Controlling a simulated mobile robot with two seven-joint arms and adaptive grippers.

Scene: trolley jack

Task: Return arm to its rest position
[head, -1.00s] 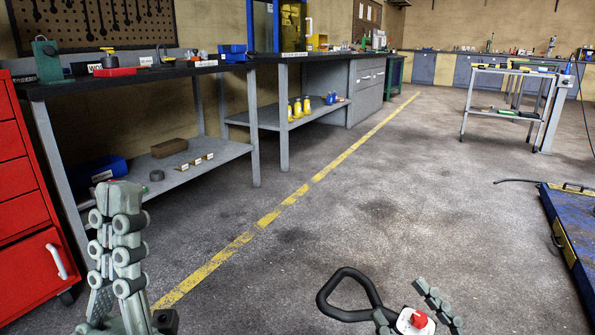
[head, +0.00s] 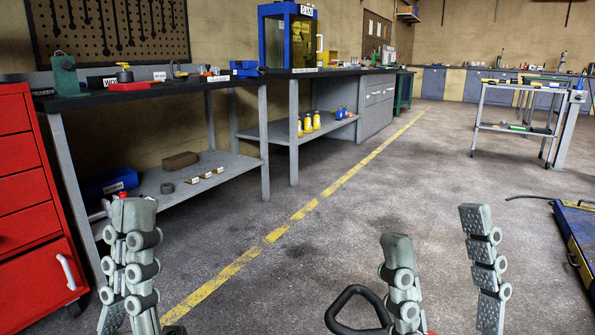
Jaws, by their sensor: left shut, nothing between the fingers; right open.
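My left gripper (head: 130,225) stands upright at the lower left of the head view. It is shut with nothing held. My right gripper (head: 436,226) is at the bottom right of centre, fingers pointing up and spread wide, with bare floor showing between them. A black loop-shaped handle (head: 345,300) shows at the bottom edge, just left of the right gripper and partly behind its left finger. Whether they touch cannot be told. The handle's lower part is cut off by the frame.
A red drawer cabinet (head: 28,190) and a grey workbench (head: 235,170) with a lower shelf stand at left. A blue platform (head: 580,235) lies at the right edge. A grey trolley (head: 515,130) stands farther back. The middle floor is clear.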

